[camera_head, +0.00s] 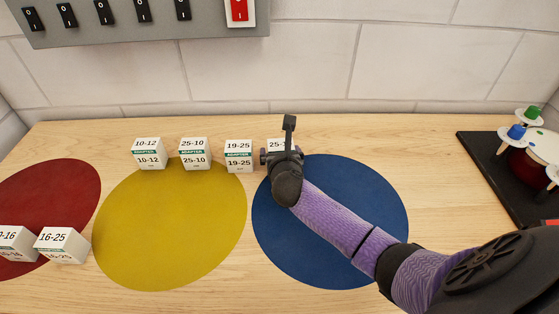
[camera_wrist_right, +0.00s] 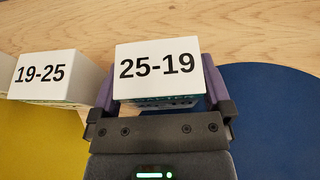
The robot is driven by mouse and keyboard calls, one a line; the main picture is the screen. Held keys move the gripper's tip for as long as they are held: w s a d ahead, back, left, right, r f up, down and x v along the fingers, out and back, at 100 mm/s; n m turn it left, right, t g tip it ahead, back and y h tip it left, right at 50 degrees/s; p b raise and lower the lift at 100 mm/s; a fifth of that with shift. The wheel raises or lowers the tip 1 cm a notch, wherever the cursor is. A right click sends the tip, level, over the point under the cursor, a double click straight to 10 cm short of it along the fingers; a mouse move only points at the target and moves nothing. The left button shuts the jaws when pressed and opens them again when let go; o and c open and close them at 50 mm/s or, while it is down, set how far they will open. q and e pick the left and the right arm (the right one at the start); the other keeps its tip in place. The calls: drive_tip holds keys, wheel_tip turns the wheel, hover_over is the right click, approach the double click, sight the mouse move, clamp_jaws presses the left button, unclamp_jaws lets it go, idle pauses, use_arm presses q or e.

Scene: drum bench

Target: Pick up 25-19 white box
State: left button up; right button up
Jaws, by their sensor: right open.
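The 25-19 white box (camera_head: 277,143) stands at the back of the bench, just behind the blue circle, mostly hidden by my right gripper (camera_head: 283,157) in the head view. In the right wrist view the 25-19 box (camera_wrist_right: 158,66) shows its labelled white top. The jaws of my right gripper (camera_wrist_right: 158,97) are open, with a purple finger on each side of the box. I cannot tell whether either finger touches it. My left gripper is not in view.
The 19-25 box (camera_head: 239,156) stands close on the left, then 25-10 (camera_head: 194,153) and 10-12 (camera_head: 149,153). The 16-25 box (camera_head: 62,245) is at front left. A black tray (camera_head: 487,178) is at right. The blue circle (camera_head: 330,262) is clear of boxes.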

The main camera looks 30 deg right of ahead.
drive_tip(key=shift+w+d, duration=0.1)
drive_tip(key=c, duration=1)
